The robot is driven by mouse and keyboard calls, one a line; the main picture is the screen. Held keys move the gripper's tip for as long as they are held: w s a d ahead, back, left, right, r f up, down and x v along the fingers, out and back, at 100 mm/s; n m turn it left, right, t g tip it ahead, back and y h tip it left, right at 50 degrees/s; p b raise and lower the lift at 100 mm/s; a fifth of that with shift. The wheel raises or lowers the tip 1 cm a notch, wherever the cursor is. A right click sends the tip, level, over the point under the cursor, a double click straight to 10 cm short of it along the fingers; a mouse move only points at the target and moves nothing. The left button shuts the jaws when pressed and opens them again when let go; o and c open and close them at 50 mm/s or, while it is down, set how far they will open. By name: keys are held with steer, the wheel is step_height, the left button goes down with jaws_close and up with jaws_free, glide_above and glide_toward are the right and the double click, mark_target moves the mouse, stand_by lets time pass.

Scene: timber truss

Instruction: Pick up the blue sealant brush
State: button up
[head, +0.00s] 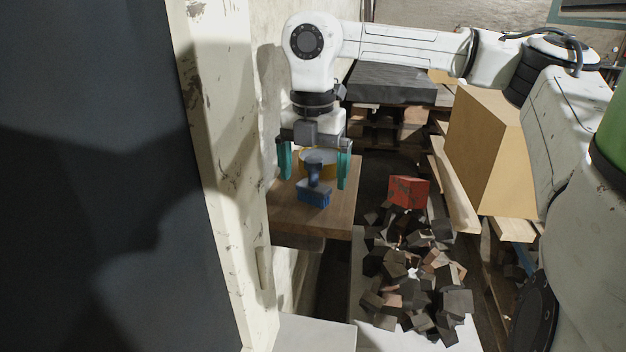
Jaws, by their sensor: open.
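The blue sealant brush (314,191) is on the wooden bench (290,222), with its wide block end toward me and a narrower part rising behind it. My gripper (314,178) points down with its two teal fingers apart, one on each side of the brush in the picture. The fingers look open and empty. I cannot tell how far the fingertips are above the bench or whether they are level with the brush. A yellow-rimmed round container (328,171) stands just behind the brush, partly hidden by the brush and gripper.
A pale post (222,150) and dark panel (90,180) stand close on the left. A heap of dark blocks (415,270) with a red block (408,191) lies right of the bench. A large cardboard-coloured box (485,145) and a dark slab (390,84) are farther back.

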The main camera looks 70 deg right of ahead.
steer(key=shift+f, duration=1.2)
steer(key=shift+c, duration=0.5)
steer(key=c, duration=1.1)
step_height(320, 180, up, 18)
steer(key=b, duration=0.2)
steer(key=shift+s, duration=0.1)
